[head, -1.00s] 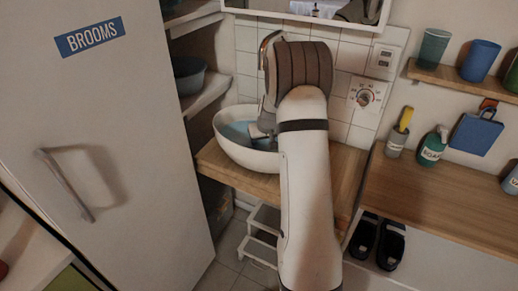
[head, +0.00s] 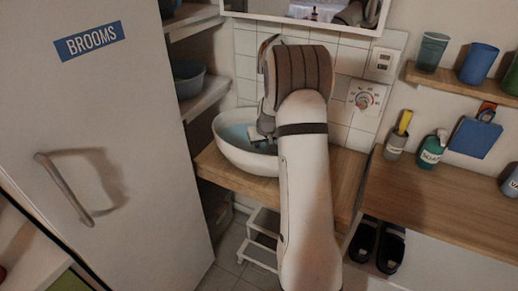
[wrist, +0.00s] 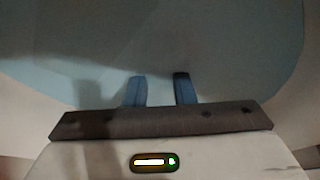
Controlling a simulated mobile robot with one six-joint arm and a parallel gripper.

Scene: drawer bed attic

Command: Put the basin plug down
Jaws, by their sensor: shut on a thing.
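The white basin (head: 232,153) stands on the wooden counter and holds blue water (head: 236,134). My gripper (head: 260,140) reaches down into the basin in the head view, partly hidden by my arm. In the wrist view its two blue fingers (wrist: 160,90) point into the blue water, with a narrow gap between their visible parts. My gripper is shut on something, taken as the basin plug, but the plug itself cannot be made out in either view.
A tap (head: 267,48) rises behind the basin, close to my arm. A tall door marked BROOMS (head: 125,140) stands at left. A wooden counter (head: 425,200) with a bottle (head: 431,152) and a cup is at right. A white step stool (head: 258,252) is below.

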